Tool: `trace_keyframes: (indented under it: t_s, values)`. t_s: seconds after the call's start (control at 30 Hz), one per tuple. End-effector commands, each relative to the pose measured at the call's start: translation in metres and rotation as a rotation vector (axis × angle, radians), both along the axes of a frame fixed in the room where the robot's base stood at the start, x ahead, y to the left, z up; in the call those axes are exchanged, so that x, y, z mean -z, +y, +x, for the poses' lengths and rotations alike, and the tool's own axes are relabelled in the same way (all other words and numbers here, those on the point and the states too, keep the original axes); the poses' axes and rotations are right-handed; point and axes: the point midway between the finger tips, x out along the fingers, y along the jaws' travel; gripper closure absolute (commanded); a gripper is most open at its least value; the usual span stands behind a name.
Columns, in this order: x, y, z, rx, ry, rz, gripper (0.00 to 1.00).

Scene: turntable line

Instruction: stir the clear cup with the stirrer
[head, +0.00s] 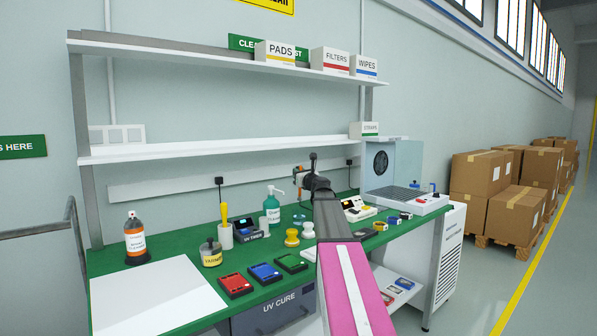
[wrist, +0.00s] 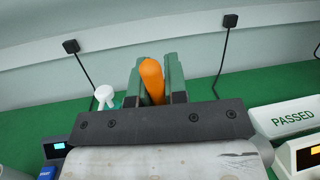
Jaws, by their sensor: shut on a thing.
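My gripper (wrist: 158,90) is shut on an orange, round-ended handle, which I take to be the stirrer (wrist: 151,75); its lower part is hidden. In the head view my gripper (head: 301,183) is raised above the back of the green bench, and a bit of orange shows at it. The stirrer's tip is not visible.
A grey machine (head: 392,166) stands right. A shelf (head: 230,147) runs above the bench.

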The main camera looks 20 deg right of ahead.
Motion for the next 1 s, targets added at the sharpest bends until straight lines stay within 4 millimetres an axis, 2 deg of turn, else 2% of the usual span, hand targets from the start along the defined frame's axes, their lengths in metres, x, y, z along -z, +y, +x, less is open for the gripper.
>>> trace_keyframes:
  t_s: [0.37, 1.0]
  values:
    - [0.025, 0.001, -0.009, 0.0, 0.001, 0.0, 1.0]
    - [0.067, 0.0, 0.001, 0.0, 0.001, -0.001, 1.0]
